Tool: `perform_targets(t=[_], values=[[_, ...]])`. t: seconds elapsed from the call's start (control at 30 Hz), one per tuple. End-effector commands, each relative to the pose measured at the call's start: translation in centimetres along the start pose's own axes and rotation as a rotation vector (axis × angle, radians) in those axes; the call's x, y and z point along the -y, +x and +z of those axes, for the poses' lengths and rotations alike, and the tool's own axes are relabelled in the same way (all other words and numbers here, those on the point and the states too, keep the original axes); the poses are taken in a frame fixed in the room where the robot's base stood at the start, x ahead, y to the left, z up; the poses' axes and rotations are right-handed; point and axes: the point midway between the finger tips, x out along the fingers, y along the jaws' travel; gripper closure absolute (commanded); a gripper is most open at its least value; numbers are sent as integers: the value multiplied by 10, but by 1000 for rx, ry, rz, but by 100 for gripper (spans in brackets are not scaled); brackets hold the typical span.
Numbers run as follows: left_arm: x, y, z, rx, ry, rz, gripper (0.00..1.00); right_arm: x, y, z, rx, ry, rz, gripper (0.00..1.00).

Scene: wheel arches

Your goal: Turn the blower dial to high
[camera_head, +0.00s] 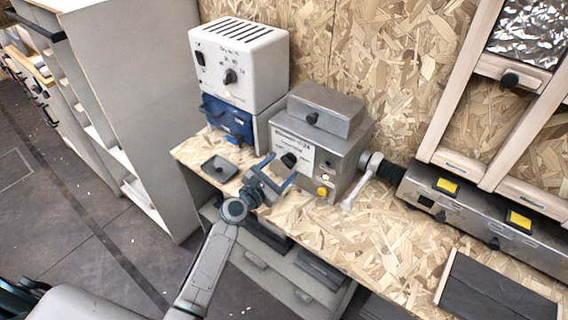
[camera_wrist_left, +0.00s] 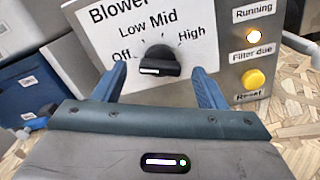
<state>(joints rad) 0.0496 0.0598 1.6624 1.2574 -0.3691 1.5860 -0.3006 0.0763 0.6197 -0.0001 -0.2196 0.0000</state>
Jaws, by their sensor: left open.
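The blower dial (camera_wrist_left: 158,62) is a black knob on a grey metal box (camera_head: 318,147), under a white label reading Off, Low, Mid and High. Its white mark lies at the left, toward Off. My left gripper (camera_head: 283,166) is in front of the box and open; it also shows in the wrist view (camera_wrist_left: 157,72). Its blue fingers stand on either side of the dial, with no clear contact seen. The dial also shows in the head view (camera_head: 289,160). My right gripper is not in view.
A yellow Reset button (camera_wrist_left: 253,79) and a lit Running lamp (camera_wrist_left: 253,36) sit right of the dial. A white box (camera_head: 240,65) on a blue unit (camera_head: 228,118) stands left. A small dark tray (camera_head: 219,168) lies on the bench (camera_head: 350,235).

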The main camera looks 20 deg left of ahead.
Motion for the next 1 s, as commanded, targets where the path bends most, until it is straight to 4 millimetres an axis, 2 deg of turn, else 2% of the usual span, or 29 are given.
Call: perform_targets(t=[0.1, 0.2, 0.5, 0.73, 1.0], values=[[0, 14, 0, 1, -1, 0, 35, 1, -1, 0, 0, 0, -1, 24], [0, 19, 0, -1, 0, -1, 35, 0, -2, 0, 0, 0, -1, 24], [0, 21, 0, 0, 1, -1, 35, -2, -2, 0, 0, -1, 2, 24], [0, 21, 0, -1, 1, -1, 79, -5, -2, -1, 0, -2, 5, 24], [1, 21, -1, -1, 23, -1, 79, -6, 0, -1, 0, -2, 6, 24]])
